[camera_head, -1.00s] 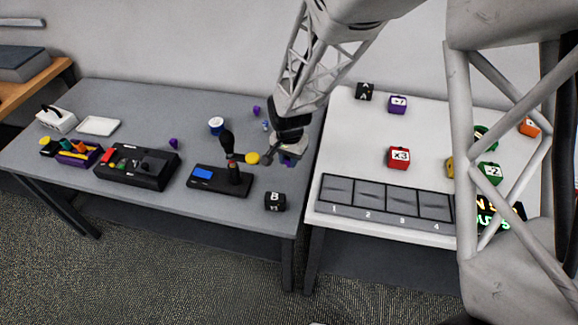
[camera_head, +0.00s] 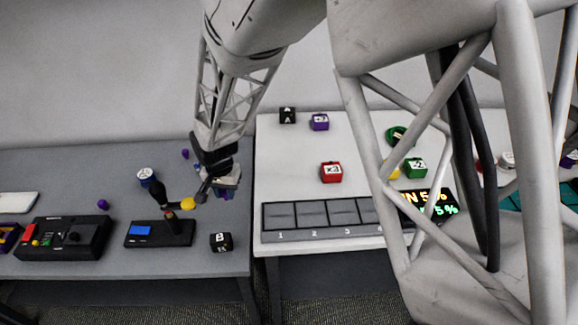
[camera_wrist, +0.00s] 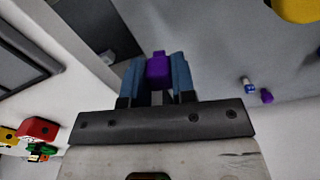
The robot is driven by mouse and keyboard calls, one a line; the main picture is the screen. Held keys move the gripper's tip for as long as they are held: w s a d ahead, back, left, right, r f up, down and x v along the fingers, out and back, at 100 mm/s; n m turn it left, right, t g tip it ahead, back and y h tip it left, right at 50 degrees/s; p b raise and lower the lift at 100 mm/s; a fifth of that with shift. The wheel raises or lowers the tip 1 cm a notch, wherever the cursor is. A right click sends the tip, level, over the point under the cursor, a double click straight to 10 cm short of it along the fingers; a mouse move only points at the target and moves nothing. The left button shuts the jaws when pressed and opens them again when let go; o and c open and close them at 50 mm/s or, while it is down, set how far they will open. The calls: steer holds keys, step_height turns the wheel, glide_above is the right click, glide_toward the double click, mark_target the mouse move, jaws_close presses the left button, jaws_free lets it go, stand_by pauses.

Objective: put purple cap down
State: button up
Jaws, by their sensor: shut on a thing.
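A purple cap (camera_wrist: 157,68) sits between the two blue fingers of my gripper (camera_wrist: 155,80) in the wrist view. The fingers are shut on it. In the head view my gripper (camera_head: 227,190) hangs near the right edge of the grey table (camera_head: 60,165), behind the black cube marked B (camera_head: 220,242). The held cap shows there only as a small purple patch, mostly hidden by the gripper. Its height above the table is hard to tell. Two other purple caps lie on the grey table, one farther back (camera_head: 185,153) and one at left (camera_head: 103,204).
A black device with a blue screen (camera_head: 158,233) and a black control box (camera_head: 65,238) stand on the grey table. The white table (camera_head: 350,148) at right bears a red x3 cube (camera_head: 331,172) and a numbered tray (camera_head: 325,237).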

steer(key=shift+r, duration=0.1)
step_height(320, 180, up, 11)
steer(key=d+m, duration=1.6)
steer(key=d, duration=2.1)
steer(key=f, duration=0.5)
steer(key=shift+a, duration=0.2)
steer(key=shift+w, duration=0.15)
steer(key=w, duration=0.5)
steer(key=w+d+f, duration=0.1)
steer(key=w, duration=0.9)
steer(key=shift+w+d+f, duration=0.15)
steer(key=shift+w+f, duration=0.05)
steer(key=shift+w, duration=0.15)
steer(key=shift+f, duration=1.75)
